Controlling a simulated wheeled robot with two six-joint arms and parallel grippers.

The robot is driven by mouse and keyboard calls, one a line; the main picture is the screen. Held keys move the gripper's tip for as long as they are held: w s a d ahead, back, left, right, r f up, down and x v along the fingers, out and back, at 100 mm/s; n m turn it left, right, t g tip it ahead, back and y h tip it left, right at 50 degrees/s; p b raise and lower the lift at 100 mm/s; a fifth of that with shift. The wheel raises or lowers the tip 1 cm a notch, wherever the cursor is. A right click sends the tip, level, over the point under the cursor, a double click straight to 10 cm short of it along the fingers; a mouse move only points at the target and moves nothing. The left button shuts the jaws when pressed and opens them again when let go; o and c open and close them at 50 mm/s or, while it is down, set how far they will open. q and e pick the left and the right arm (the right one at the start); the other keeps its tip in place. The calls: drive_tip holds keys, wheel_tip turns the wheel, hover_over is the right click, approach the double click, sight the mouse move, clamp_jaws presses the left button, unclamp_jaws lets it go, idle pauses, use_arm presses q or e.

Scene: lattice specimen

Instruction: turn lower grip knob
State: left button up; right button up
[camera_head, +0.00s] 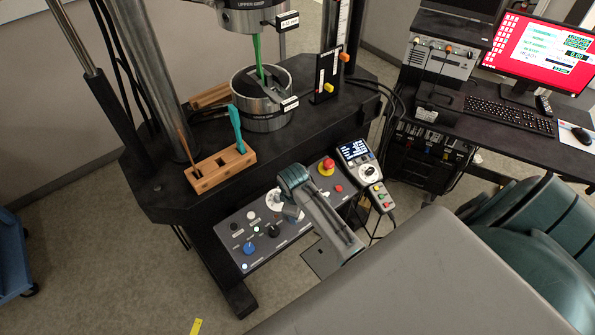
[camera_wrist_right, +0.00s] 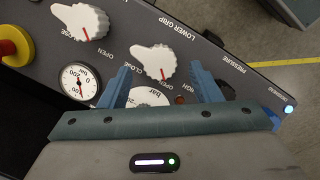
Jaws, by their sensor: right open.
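The lower grip knob (camera_wrist_right: 154,61) is a white pointer knob with a red line, on the dark control panel (camera_head: 240,218) between OPEN and CLOSE marks. My right gripper (camera_wrist_right: 160,70) is open, with one blue finger on each side of the knob's near end. I cannot tell if either finger touches it. In the head view my right gripper (camera_head: 286,205) is over the middle of the panel and hides much of the knob area. My left gripper is not in view.
Another white knob (camera_wrist_right: 80,21) and a gauge (camera_wrist_right: 79,82) sit beside it. The red emergency stop (camera_head: 326,166) is right of my gripper. A handset (camera_head: 365,170) stands at the panel's right. A wooden block (camera_head: 220,168) lies on the machine base above.

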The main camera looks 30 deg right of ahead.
drive_tip(key=shift+w+d+f, duration=0.1)
drive_tip(key=shift+d+f, duration=0.05)
drive_tip(key=shift+f, duration=1.3)
